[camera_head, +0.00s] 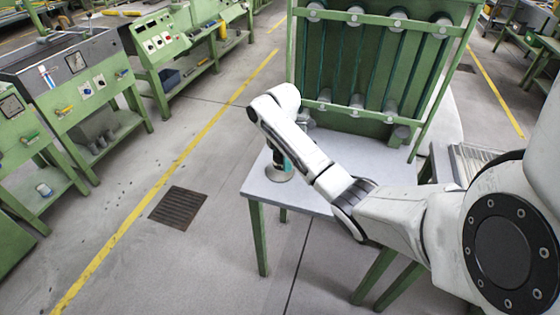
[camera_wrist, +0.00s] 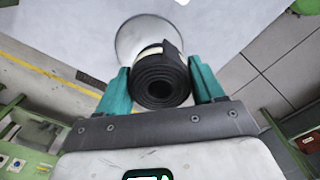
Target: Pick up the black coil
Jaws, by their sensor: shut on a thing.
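The black coil (camera_wrist: 161,80) is a rolled black sheet, seen end-on in the wrist view between the two teal fingers. My gripper (camera_wrist: 161,84) is shut on it, one finger at each side. In the head view my gripper (camera_head: 280,165) is at the left end of the white table, with its teal finger partly hidden by my arm. A round pale dish (camera_wrist: 128,42) shows behind the coil in the wrist view, and the dish (camera_head: 279,175) also shows under my gripper in the head view. I cannot tell whether the coil touches the dish.
The white table (camera_head: 315,197) has green legs and a bare front left part. A green rack with cylinders (camera_head: 370,60) stands at its back. Green machines (camera_head: 90,85) line the left. The floor with a dark grate (camera_head: 178,208) is clear.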

